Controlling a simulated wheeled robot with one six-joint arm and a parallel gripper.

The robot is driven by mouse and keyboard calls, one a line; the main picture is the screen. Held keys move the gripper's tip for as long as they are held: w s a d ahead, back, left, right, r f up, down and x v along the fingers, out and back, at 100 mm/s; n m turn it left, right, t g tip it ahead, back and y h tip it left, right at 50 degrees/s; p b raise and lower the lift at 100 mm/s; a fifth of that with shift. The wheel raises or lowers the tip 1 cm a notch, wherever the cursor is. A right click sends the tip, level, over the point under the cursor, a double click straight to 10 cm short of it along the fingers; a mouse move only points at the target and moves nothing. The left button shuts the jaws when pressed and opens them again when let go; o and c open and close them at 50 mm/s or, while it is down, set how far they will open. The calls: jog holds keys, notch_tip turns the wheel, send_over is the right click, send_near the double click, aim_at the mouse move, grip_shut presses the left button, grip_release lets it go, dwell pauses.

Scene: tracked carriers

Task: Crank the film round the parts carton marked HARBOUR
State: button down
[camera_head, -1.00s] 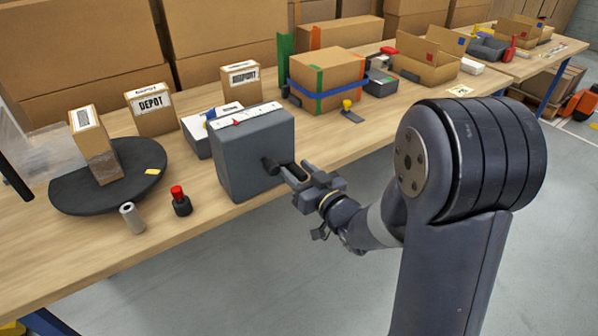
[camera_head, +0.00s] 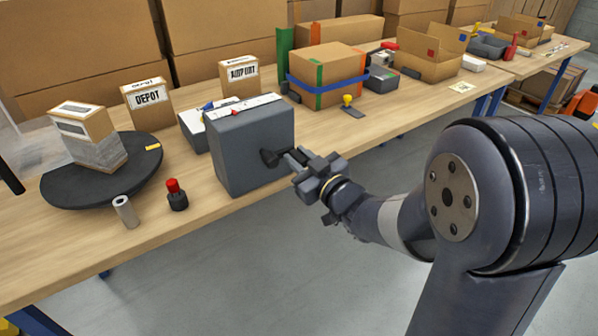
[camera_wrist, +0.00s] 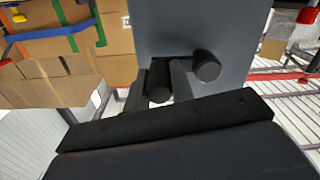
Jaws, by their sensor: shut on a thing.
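A carton (camera_head: 84,124) stands upright on the round black turntable (camera_head: 60,191). Clear film (camera_head: 98,152) covers its lower part; its upper part is bare. Its label is too small to read, so I cannot confirm HARBOUR. The grey crank box (camera_head: 250,150) stands right of the turntable, at the table's front edge. A dark crank handle (camera_head: 271,157) sticks out of its side. My gripper (camera_head: 290,158) is shut on this handle. In the wrist view the fingers (camera_wrist: 159,86) close around the black handle grip (camera_wrist: 159,80), beside the round hub (camera_wrist: 208,66).
A silver cylinder (camera_head: 126,212) and a red-topped button (camera_head: 176,194) stand near the front edge. A DEPOT carton (camera_head: 149,107) and another labelled carton (camera_head: 239,77) stand behind. A blue-strapped carton (camera_head: 328,80) is farther right. Free floor lies before the table.

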jog(key=shift+r+n+b, duration=0.45)
jog(key=shift+r+n, duration=0.05)
jog(key=shift+n, duration=0.5)
jog(key=c, duration=1.2)
grip_release()
jog(key=p+v, duration=0.1)
jog(key=v, duration=0.9)
jog(key=shift+s+d, duration=0.25)
jog(key=shift+s, duration=0.1)
